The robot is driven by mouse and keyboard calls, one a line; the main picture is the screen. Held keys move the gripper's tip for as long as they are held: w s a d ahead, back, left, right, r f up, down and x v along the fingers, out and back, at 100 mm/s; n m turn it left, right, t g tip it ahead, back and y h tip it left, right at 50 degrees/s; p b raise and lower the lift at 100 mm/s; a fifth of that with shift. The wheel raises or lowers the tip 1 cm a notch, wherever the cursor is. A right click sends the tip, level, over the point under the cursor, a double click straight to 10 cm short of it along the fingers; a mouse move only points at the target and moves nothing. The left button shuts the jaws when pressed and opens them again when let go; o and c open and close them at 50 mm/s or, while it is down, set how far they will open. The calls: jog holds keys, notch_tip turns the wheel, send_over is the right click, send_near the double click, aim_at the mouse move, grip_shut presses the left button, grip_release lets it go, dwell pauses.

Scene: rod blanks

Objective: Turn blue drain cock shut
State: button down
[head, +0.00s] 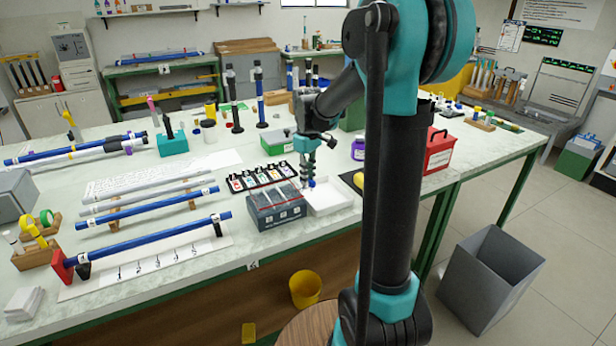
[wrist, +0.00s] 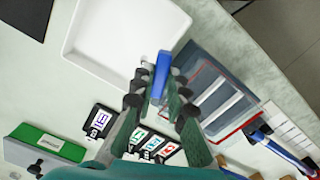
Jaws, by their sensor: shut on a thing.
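The blue drain cock (wrist: 161,72) shows in the wrist view as a blue lever between the two fingertips of my gripper (wrist: 159,88). My gripper is shut on it. The lever points roughly up and down in that picture. It sits at the edge of the white tray (wrist: 118,30), on the side facing the dark box. In the head view my gripper (head: 307,178) reaches down at the tray (head: 333,197), and only a small bit of the blue cock (head: 311,184) shows. The fingers hide the rest.
A dark grey box with a clear lid (head: 276,210) stands right beside the tray. A row of labelled black-framed pieces (head: 258,177) lies behind it. A green-and-white box (head: 277,143), a purple bottle (head: 358,149) and a red box (head: 438,152) stand farther back.

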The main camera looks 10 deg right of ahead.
jog(key=shift+s+a+m, duration=0.1)
jog(key=shift+a+m, duration=0.1)
jog(key=shift+m, duration=2)
jog(key=c, duration=1.5)
grip_release()
jog(key=shift+c, duration=0.2)
